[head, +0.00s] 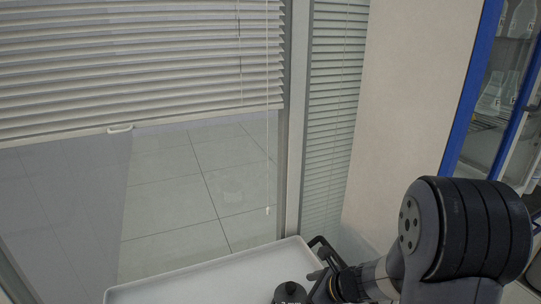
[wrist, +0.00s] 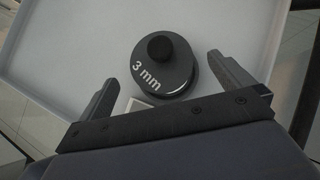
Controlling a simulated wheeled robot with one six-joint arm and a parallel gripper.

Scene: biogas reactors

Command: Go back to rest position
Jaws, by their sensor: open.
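My gripper (wrist: 162,82) is open in the wrist view, its two dark fingers spread apart. A dark round container marked "3 mm" (wrist: 178,78) with a black knob on top stands on a pale tray (wrist: 75,40). It lies just beyond and between the fingertips, and I see no finger touching it. In the head view the top of the container (head: 290,291) shows at the bottom edge, and the tray (head: 200,283) shows beside it. My gripper is partly in the head view at the lower right, close to the container.
A light square piece (wrist: 137,104) lies beside the container, partly hidden by my gripper. A window with blinds (head: 140,60) and a pale wall (head: 400,110) stand behind the tray. A blue-framed glass cabinet (head: 490,100) is at the right.

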